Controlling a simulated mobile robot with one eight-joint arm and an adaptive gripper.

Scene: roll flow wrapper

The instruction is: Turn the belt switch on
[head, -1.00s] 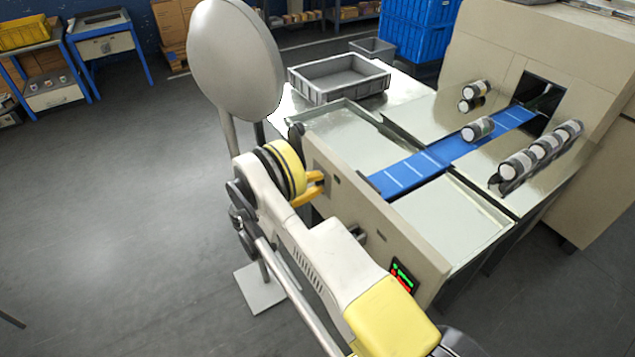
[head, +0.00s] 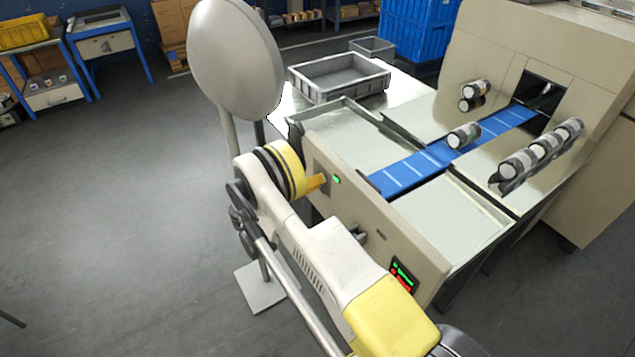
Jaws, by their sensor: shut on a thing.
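A small green light (head: 337,180) glows on the panel just right of the fingertips. The blue belt (head: 408,173) runs from behind the panel to the dark opening of the wrapper. One roll (head: 463,136) lies on the belt.
A red and green display (head: 403,276) is lower right on the panel. Several rolls (head: 540,152) sit right of the belt, and two (head: 474,95) left of it. A grey crate (head: 338,78) stands behind. A round disc on a post (head: 236,58) is close to my arm.

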